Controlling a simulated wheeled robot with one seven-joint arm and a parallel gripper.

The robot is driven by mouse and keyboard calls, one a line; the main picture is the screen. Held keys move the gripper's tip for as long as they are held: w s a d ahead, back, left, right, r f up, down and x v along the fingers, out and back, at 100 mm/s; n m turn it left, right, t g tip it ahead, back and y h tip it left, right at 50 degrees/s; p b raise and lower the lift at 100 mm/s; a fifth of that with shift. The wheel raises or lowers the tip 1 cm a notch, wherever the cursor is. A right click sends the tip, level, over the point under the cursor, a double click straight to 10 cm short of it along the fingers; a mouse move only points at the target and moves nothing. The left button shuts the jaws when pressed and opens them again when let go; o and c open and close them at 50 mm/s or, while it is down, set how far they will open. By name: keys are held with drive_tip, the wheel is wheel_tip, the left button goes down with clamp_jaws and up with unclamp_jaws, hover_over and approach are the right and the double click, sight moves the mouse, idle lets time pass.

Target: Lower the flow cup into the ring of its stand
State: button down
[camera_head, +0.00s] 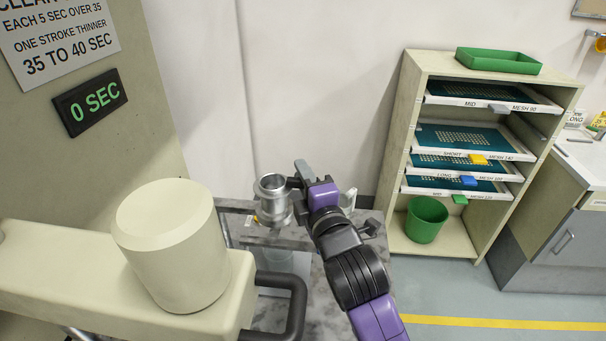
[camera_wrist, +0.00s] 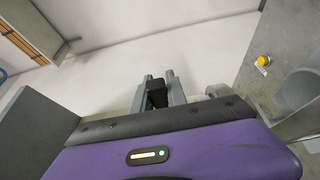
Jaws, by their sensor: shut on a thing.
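The flow cup (camera_head: 272,202) is a silver metal cup, upright and open at the top, in the middle of the head view. My gripper (camera_head: 298,183) is at its right side, shut on it. In the wrist view my fingers (camera_wrist: 160,92) close around a small dark piece, perhaps the cup's handle. A curved grey metal surface at the right edge of the wrist view (camera_wrist: 298,98) may be part of the cup. The stand's ring cannot be made out; the cup and my arm cover that area, so I cannot tell whether the cup touches it.
A marble-topped bench (camera_head: 325,300) lies below, with a pale clear vessel (camera_head: 277,262) under the cup. A cream machine with a round housing (camera_head: 172,245) and dark handle (camera_head: 292,305) stands close at left. A shelf of screens (camera_head: 470,150) stands at right. The display (camera_head: 90,102) reads 0 SEC.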

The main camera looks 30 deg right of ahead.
drive_tip(key=shift+f, duration=0.35)
idle(0.9)
drive_tip(key=shift+f, duration=0.1)
idle(0.3)
drive_tip(key=shift+f+b, duration=1.3)
drive_tip(key=shift+f, duration=0.95)
drive_tip(key=c, duration=1.3)
unclamp_jaws()
drive_tip(key=shift+o, duration=0.2)
